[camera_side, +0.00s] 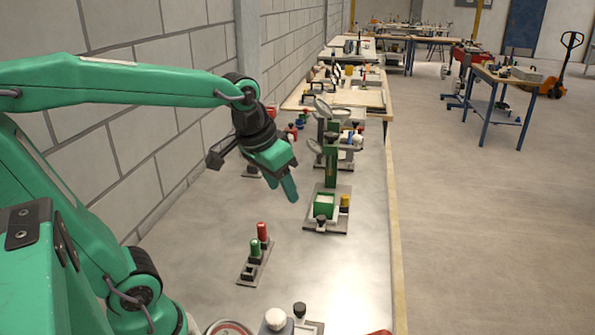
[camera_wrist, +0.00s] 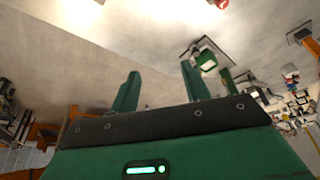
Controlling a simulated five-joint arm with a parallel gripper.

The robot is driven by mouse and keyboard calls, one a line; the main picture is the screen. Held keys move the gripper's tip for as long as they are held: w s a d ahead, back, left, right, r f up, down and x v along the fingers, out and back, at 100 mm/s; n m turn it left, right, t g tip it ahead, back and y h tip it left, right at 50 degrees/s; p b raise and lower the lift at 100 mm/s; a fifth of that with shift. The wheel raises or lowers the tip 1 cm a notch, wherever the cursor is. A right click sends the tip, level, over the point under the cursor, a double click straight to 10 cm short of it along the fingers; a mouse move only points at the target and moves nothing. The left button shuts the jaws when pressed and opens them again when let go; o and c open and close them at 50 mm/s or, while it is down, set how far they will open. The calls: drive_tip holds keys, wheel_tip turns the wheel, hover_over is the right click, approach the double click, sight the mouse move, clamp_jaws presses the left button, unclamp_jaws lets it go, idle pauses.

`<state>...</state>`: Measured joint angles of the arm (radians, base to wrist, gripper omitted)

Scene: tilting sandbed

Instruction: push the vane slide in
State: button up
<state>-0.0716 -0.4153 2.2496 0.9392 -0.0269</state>
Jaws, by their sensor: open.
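My gripper (camera_side: 288,188) hangs in the air above the steel bench, left of a grey-based fixture (camera_side: 327,226). The fixture carries a green box-like part (camera_side: 325,204) with a pale top and a yellow knob (camera_side: 345,201). I cannot tell which part is the vane slide. In the wrist view my gripper (camera_wrist: 160,68) has its two green fingers apart with nothing between them. The green part also shows there (camera_wrist: 206,61), beyond the right finger and apart from it.
A small base with a red cylinder (camera_side: 262,231) and a green cylinder (camera_side: 255,249) stands in front on the bench. A tall green post (camera_side: 331,150) with round discs stands behind the fixture. A block wall (camera_side: 150,130) runs along the left. Bare bench lies between.

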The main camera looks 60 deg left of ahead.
drive_tip(key=w+a+f+n+g, duration=0.1)
drive_tip(key=w+a+f, duration=0.15)
drive_tip(key=w, duration=0.35)
drive_tip(key=w+a+f+n+g, duration=0.1)
drive_tip(key=w+a+f, duration=0.15)
drive_tip(key=w, duration=0.35)
drive_tip(key=n+g, duration=0.1)
drive_tip(key=g, duration=0.1)
hover_over(322, 217)
wheel_tip(322, 217, down, 10)
drive_tip(key=shift+a+r, duration=0.1)
drive_tip(key=shift+f, duration=3.95)
drive_tip(key=shift+c, duration=0.2)
clamp_jaws()
